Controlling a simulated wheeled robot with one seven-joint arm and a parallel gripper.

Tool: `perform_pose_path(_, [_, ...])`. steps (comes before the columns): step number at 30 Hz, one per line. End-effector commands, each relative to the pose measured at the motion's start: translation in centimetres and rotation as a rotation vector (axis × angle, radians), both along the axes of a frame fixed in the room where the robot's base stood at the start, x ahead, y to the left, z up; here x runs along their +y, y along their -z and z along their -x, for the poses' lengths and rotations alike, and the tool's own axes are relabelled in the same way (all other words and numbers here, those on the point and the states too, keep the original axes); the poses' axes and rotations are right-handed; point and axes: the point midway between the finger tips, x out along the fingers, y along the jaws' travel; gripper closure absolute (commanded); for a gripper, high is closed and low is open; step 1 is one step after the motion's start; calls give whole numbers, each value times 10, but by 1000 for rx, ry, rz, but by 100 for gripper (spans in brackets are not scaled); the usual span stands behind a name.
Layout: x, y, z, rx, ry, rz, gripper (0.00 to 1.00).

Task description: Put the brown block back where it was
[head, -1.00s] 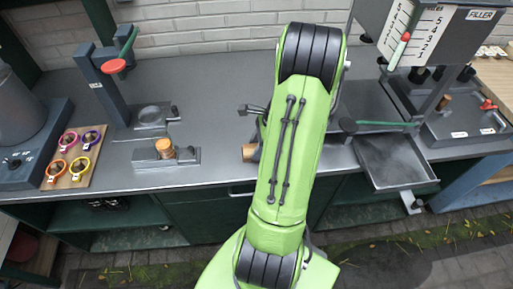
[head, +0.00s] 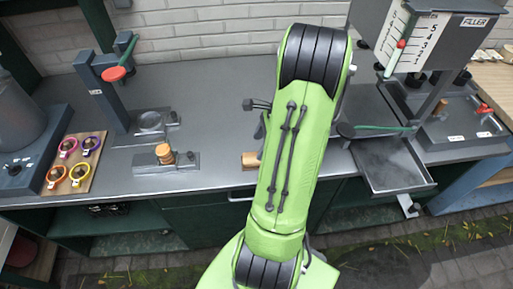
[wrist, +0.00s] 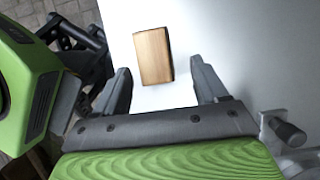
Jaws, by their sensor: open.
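The brown block (head: 250,159) lies on the grey bench top near its front edge, partly hidden behind my arm in the head view. In the wrist view the brown block (wrist: 153,55) is a light wooden rectangle on a pale surface. My gripper (wrist: 160,66) is open, with one finger to either side of the block in the picture and no visible contact. Whether the block is between the fingers or below them I cannot tell. In the head view my gripper is mostly hidden by my green arm.
Left of the block, a small fixture holds an orange-brown cylinder (head: 164,154). To the right are a metal tray (head: 392,166) and the filler (head: 430,40).

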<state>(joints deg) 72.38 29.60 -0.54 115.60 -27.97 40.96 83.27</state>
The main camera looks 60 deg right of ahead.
Motion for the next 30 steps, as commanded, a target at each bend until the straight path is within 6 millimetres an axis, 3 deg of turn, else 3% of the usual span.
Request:
perform_pose_path(1, [-5,-19,5,-1,2,6,28])
perform_pose_path(3, [-10,-36,10,-2,4,7,28])
perform_pose_path(7, [-16,-61,18,-1,1,3,28])
perform_pose_path(16, [-19,-72,22,-1,-1,1,28])
perform_pose_path(19, [-11,-79,13,-5,-62,31,28])
perform_pose_path(22, [24,-105,-13,-26,-291,138,28])
perform_pose_path(25, [81,-138,-38,-65,-645,296,28])
perform_pose_path(28, [146,-167,-44,-122,-1033,468,28])
perform_pose_path(30, [192,-183,-35,-175,-1324,598,28])
